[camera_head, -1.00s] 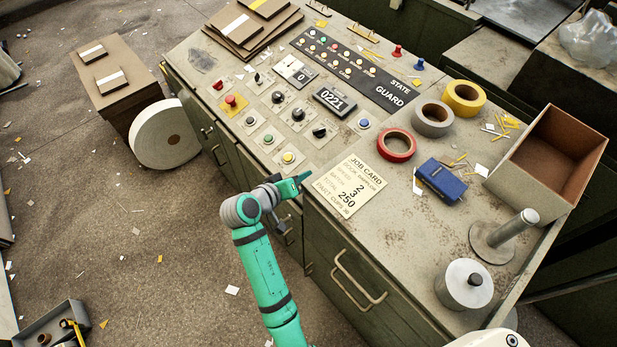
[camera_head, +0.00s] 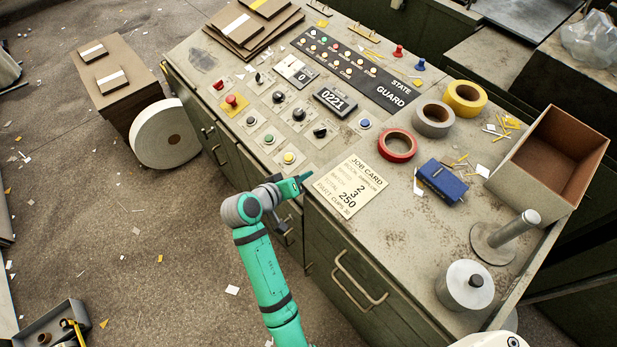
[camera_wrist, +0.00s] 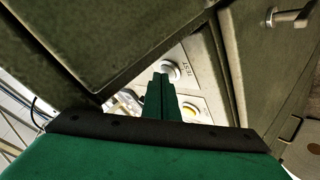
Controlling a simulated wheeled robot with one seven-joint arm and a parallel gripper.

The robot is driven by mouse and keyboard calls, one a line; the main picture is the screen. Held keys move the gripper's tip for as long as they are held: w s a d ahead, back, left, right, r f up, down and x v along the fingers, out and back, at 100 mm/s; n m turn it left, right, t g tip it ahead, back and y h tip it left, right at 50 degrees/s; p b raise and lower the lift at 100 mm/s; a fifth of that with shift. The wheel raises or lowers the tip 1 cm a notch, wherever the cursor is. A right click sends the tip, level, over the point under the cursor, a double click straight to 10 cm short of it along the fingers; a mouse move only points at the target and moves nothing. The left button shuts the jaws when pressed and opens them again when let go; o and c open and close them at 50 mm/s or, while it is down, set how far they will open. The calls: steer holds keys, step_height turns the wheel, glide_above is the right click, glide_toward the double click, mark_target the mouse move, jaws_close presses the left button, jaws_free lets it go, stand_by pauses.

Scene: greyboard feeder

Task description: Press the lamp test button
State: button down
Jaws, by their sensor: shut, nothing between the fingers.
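My gripper (camera_head: 308,176) is shut and empty at the front edge of the console, its narrow green fingers together. In the wrist view, the fingertips (camera_wrist: 161,76) overlap the edge of a round whitish button (camera_wrist: 170,70) on a pale plate. Upside-down lettering that looks like TEST stands beside this button. I cannot tell whether the fingers touch it. I cannot make out the whitish button in the head view. The console top (camera_head: 320,147) carries a yellow button (camera_head: 289,157) and a green button (camera_head: 268,138).
A red button on a yellow plate (camera_head: 232,101), black knobs (camera_head: 298,114) and a blue button (camera_head: 364,123) are also on the console. A job card (camera_head: 350,187) lies right of my gripper. Tape rolls (camera_head: 397,146) and a blue box (camera_head: 442,181) are farther right. Drawers are below.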

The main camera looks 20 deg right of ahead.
steer(key=shift+d+r, duration=0.2)
steer(key=shift+r, duration=0.25)
steer(key=shift+a, duration=0.1)
steer(key=shift+a+r, duration=0.15)
steer(key=shift+r, duration=0.35)
steer(key=shift+s+a+r, duration=0.1)
steer(key=shift+a+r, duration=0.15)
steer(key=shift+r, duration=0.75)
steer(key=shift+s+a+r, duration=0.1)
steer(key=shift+a+r, duration=0.15)
steer(key=shift+r, duration=0.75)
